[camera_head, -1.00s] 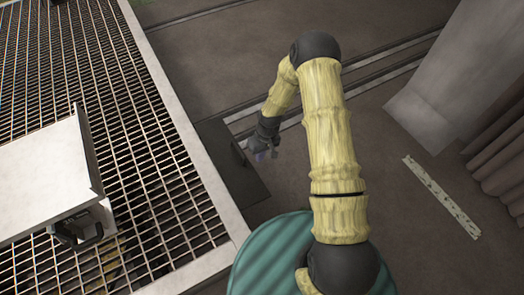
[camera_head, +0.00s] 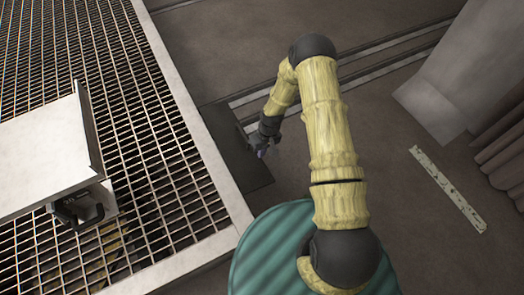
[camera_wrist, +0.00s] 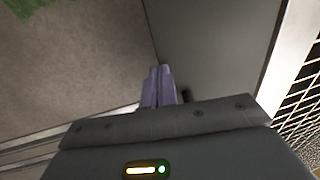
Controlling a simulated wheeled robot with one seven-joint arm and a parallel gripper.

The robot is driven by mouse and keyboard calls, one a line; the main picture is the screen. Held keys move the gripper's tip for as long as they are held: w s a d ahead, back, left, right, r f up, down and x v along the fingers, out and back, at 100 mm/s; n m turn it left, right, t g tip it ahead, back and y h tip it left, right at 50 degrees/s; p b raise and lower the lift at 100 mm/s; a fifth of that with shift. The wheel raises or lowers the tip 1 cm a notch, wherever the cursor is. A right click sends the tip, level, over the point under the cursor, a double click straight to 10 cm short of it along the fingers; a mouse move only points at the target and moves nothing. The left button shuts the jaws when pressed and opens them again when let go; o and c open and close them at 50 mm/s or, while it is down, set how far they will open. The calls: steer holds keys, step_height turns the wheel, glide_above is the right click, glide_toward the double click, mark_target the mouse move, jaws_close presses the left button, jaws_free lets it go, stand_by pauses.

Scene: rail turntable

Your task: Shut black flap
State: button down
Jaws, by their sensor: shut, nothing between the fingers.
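The black flap (camera_head: 237,160) is a flat dark panel beside the pale frame of the grating, with a small dark handle-like part (camera_head: 243,134) on it. In the wrist view the flap (camera_wrist: 212,45) fills the upper middle and right. My gripper (camera_head: 262,152) is shut and empty at the flap's right edge. In the wrist view its purple fingertips (camera_wrist: 159,72) lie together near the flap's left edge. I cannot tell whether they touch it. A dark part just right of the fingers is mostly hidden by my gripper.
The metal grating (camera_head: 150,120) with its pale frame (camera_head: 185,90) fills the left. A white box-like panel (camera_head: 45,150) stands over it. Rails (camera_head: 385,55) cross the floor behind my arm. A grey block (camera_head: 440,100) and a pale strip (camera_head: 447,188) are at the right. Floor between is clear.

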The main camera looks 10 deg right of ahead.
steer(key=shift+f, duration=0.1)
steer(key=s+a+f+g+y+b, duration=0.2)
steer(key=a+f+y+b, duration=0.3)
steer(key=b, duration=0.6)
steer(key=s+a+f+g+y+b, duration=0.2)
steer(key=a+f+g+y+b, duration=0.2)
steer(key=f+y+b, duration=0.5)
steer(key=shift+a+f+y+b, duration=0.2)
steer(key=shift+a+y+b, duration=0.3)
steer(key=shift+b, duration=0.8)
steer(key=shift+s, duration=0.1)
steer(key=p+v, duration=0.2)
steer(key=v, duration=1.5)
steer(key=shift+w+d, duration=0.25)
steer(key=shift+d, duration=0.05)
